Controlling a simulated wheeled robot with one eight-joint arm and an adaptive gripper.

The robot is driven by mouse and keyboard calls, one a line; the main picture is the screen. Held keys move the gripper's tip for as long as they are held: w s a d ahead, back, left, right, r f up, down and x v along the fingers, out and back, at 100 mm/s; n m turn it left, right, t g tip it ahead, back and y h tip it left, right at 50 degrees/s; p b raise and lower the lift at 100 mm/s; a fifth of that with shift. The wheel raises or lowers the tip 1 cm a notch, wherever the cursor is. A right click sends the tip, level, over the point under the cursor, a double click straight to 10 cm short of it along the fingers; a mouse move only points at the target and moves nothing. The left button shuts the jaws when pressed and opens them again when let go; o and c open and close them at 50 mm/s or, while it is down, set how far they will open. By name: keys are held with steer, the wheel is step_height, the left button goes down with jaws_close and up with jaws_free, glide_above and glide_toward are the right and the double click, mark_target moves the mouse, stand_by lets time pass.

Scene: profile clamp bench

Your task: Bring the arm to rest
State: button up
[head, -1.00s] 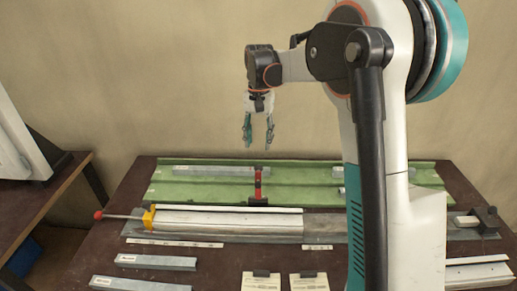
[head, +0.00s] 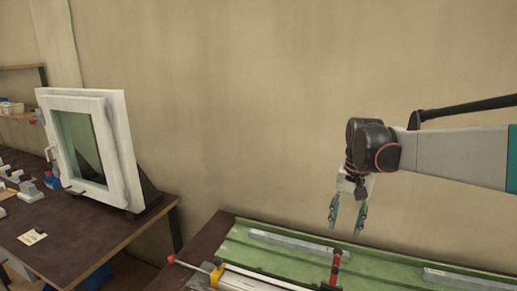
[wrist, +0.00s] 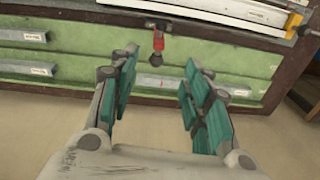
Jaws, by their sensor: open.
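My gripper (head: 347,216) hangs fingers-down from the arm above the green tray (head: 240,247) at the back of the bench. Its two teal-padded fingers are apart with nothing between them. The forearm stretches in from the right side of the head view.
A red-and-black clamp (head: 335,268) stands at the tray, below my gripper. Grey bars (head: 290,243) lie in the tray. A yellow-topped clamp (head: 217,275) with a red knob sits at the front. A white window frame (head: 88,150) stands on the left table.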

steer(key=s+a+f+n+t, duration=0.1)
steer(key=s+t, duration=0.1)
steer(key=s, duration=0.6)
steer(key=s+a+f+n+t, duration=0.1)
steer(key=s+a+n+t, duration=0.1)
steer(key=s, duration=0.5)
steer(key=s+a+f+n+t+b, duration=0.1)
steer(key=s+n+t, duration=0.1)
steer(key=s, duration=0.6)
steer(key=shift+s+a+f+t, duration=0.2)
steer(key=shift+s+f+t, duration=0.1)
steer(key=shift+s+t, duration=0.1)
